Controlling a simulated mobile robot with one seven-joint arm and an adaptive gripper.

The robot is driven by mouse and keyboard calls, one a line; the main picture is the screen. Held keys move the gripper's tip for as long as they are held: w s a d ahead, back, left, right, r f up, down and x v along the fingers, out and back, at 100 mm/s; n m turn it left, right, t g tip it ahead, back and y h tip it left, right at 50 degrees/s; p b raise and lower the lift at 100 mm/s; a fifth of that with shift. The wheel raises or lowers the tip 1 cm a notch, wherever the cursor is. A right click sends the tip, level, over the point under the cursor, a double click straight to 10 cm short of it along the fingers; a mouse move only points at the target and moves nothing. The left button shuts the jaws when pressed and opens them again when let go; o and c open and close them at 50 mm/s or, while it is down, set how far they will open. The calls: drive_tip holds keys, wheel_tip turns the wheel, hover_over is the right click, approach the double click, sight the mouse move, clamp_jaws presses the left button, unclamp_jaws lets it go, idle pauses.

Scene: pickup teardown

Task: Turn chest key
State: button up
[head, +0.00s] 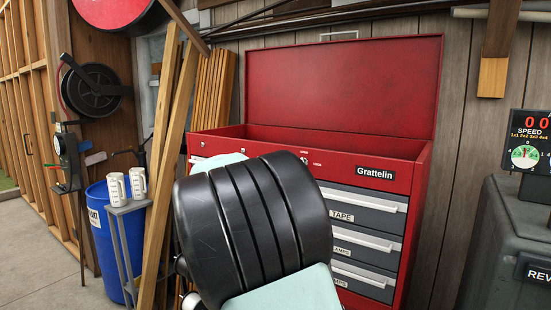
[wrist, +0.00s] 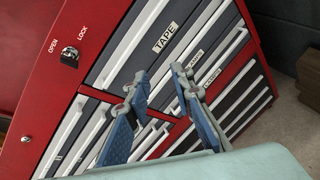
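The red tool chest (head: 420,190) stands against the back wall with its lid (head: 345,85) raised. In the wrist view, a silver key or lock piece (wrist: 69,57) on a dark mount sits on the red front (wrist: 85,25), between the labels OPEN and LOCK. Its exact turn is too small to tell. My gripper (wrist: 158,76) is open and empty, with its two blue-grey fingers apart in front of the drawers, to the right of and below the lock piece. In the head view my arm hides the gripper and part of the chest front.
Grey drawers (head: 362,206) with pale handles and labels such as TAPE look shut. A blue bin (head: 107,235) and a small stand with white cups (head: 117,187) are at left, beside leaning planks (head: 167,150). A dark machine (head: 510,240) stands at right.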

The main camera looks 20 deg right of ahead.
drive_tip(key=w+a+r+n+t+h+p, duration=0.25)
drive_tip(key=w+r+n+t, duration=0.25)
drive_tip(key=w+r+n, duration=0.4)
drive_tip(key=f+p+x, duration=0.2)
drive_tip(key=x, duration=1)
drive_tip(key=shift+f+m, duration=0.15)
drive_tip(key=shift+m, duration=0.15)
drive_tip(key=shift+a, duration=0.1)
drive_tip(key=shift+c, duration=0.7)
clamp_jaws()
